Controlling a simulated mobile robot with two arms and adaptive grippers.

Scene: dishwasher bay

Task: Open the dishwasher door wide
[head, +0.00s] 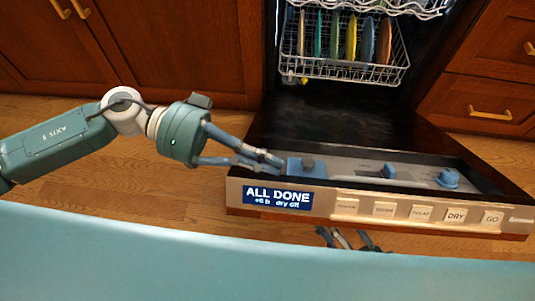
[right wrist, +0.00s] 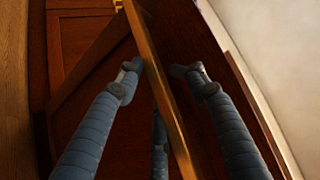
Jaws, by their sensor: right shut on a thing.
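The dishwasher door (head: 360,128) is folded down, nearly flat, in front of the dark tub in the head view. Its control edge with the "ALL DONE" display (head: 277,197) and several buttons faces me. My left gripper (head: 272,163) is at the left end of the door's top edge, by a blue latch part; whether its fingers touch it or are closed is unclear. My right gripper (head: 345,238) shows only partly, below the door's front edge. In the right wrist view my right gripper (right wrist: 158,80) has its fingers on both sides of the door's edge (right wrist: 165,95), shut on it.
The lower rack (head: 398,76) with colored plates stands inside the tub, below another rack (head: 400,8). Wooden cabinets (head: 180,50) and drawers (head: 485,95) flank it. A teal surface (head: 200,255) crosses the foreground. Bare wood floor (head: 120,190) lies left of the door.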

